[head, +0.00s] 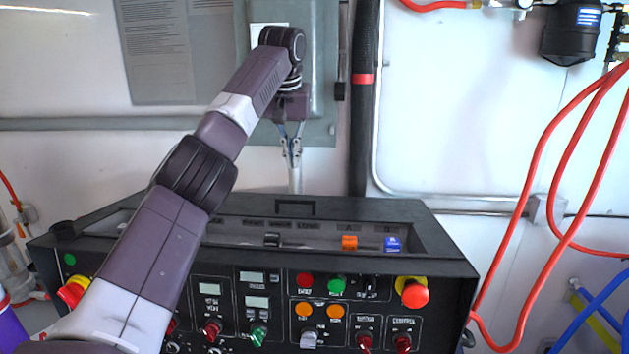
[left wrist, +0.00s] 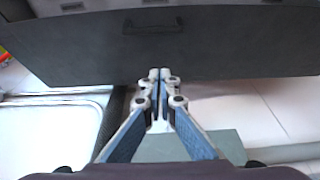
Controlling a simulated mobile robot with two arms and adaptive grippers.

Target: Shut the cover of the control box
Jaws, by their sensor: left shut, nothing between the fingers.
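The black control box (head: 455,262) fills the lower part of the head view. Its long top recess is uncovered, with switches showing inside. Behind the recess is a dark panel with a handle (head: 295,207), which looks like the cover; its exact tilt is hard to tell. The same dark cover panel (left wrist: 220,55) spans the upper left wrist view. My left gripper (head: 291,160) is shut and empty, pointing down near the wall beyond the panel's far edge. In the left wrist view its fingertips (left wrist: 159,74) overlap that edge; contact cannot be told. My right gripper is not in view.
A grey wall box (head: 322,80) is behind my left arm. A black hose (head: 362,120) with a red band runs down the wall beside it. Red hoses (head: 550,160) hang at the right, with blue hoses (head: 590,310) below. Knobs and buttons cover the control box's front.

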